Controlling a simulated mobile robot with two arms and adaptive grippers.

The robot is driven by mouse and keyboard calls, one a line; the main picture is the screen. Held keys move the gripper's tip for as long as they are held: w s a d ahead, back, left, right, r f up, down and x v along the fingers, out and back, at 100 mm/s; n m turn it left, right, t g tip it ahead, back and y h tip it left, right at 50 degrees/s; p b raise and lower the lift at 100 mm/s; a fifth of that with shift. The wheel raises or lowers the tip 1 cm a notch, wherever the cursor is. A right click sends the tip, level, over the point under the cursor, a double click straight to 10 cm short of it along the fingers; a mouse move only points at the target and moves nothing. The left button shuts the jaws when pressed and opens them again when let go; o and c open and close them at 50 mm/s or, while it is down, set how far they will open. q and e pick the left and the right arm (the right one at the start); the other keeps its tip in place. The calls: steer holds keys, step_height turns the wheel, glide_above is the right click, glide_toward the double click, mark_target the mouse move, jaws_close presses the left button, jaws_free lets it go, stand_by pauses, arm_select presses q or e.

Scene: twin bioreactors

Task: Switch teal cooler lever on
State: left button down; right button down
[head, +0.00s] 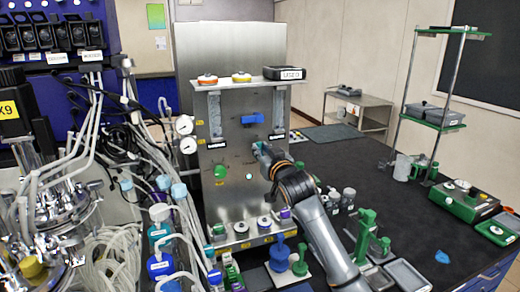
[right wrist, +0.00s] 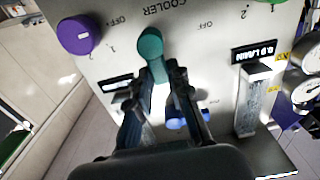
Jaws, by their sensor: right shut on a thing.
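The teal cooler lever (right wrist: 151,45) shows in the right wrist view on the steel panel, beside the printed word COOLER. Its round end is at the panel and its handle runs down between my fingers. My right gripper (right wrist: 158,77) is shut on that handle. In the head view my right gripper (head: 264,153) reaches the front of the steel cabinet (head: 240,165) and hides most of the lever. My left gripper is not in view.
A purple knob (right wrist: 78,35) and a blue lever (right wrist: 176,122) are near the fingers on the panel. A green knob (head: 220,171) and pressure gauges (head: 188,145) are left of my gripper. Tubing and glassware crowd the left; green fixtures (head: 365,232) stand right of my arm.

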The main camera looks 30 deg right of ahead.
steer(key=c, duration=1.2)
jaws_free()
steer(key=shift+d, duration=0.1)
steer(key=shift+s, duration=0.1)
steer(key=v, duration=1.2)
steer(key=shift+f, duration=0.1)
